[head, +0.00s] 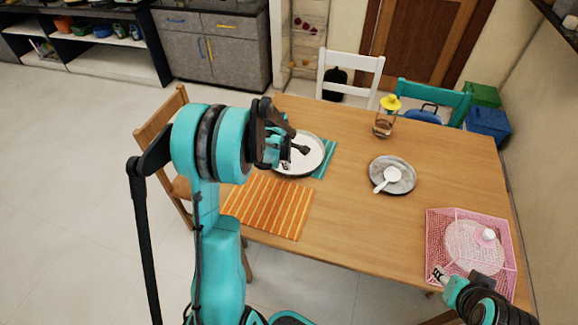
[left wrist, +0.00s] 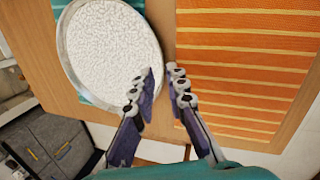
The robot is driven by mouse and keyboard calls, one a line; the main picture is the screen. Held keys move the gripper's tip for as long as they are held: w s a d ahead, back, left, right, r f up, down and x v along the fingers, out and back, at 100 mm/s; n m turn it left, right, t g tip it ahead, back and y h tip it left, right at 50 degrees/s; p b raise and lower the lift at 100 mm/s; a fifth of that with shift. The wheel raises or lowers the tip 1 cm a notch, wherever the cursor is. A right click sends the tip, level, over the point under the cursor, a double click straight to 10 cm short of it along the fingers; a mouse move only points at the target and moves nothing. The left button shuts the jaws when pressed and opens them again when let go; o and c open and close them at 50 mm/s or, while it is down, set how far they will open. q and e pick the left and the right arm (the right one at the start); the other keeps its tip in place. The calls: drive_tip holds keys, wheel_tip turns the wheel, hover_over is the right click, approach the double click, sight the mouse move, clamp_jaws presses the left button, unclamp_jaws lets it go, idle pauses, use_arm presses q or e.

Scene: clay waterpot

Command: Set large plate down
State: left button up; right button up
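A large white plate (head: 312,150) with a grey rim lies on a teal striped placemat (head: 329,160) at the table's left side. In the left wrist view the plate (left wrist: 100,45) shows a speckled white face. My left gripper (head: 292,152) is over the plate's near edge. In the left wrist view its fingers (left wrist: 162,72) are a little apart, one over the plate's right rim and one just outside it. I cannot tell whether they touch the rim. My right gripper (head: 440,275) is at the near corner of a pink basket; its finger gap is too small to read.
The pink mesh basket (head: 435,232) holds a round pale plate (head: 465,240) and a small white item. A grey plate (head: 405,180) carries a white piece with a handle (head: 388,177). A glass (head: 384,124) with a yellow top stands farther back. An orange striped placemat (head: 270,207) is bare.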

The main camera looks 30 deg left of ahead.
use_arm(q)
drive_tip(key=s+d+r+m+t, duration=0.1)
drive_tip(key=s+d+r+m, duration=0.35)
drive_tip(key=r, duration=0.25)
drive_tip(key=s+d+r+m+t, duration=0.1)
drive_tip(key=s+d+r+m, duration=0.35)
drive_tip(key=d+r, duration=0.2)
drive_tip(key=s+d+r+m+t, duration=0.2)
drive_tip(key=s+d+m, duration=0.5)
drive_tip(key=s+m, duration=0.5)
drive_tip(key=shift+d+r+m, duration=0.2)
drive_tip(key=shift+r+m, duration=0.25)
drive_tip(key=shift+m, duration=0.25)
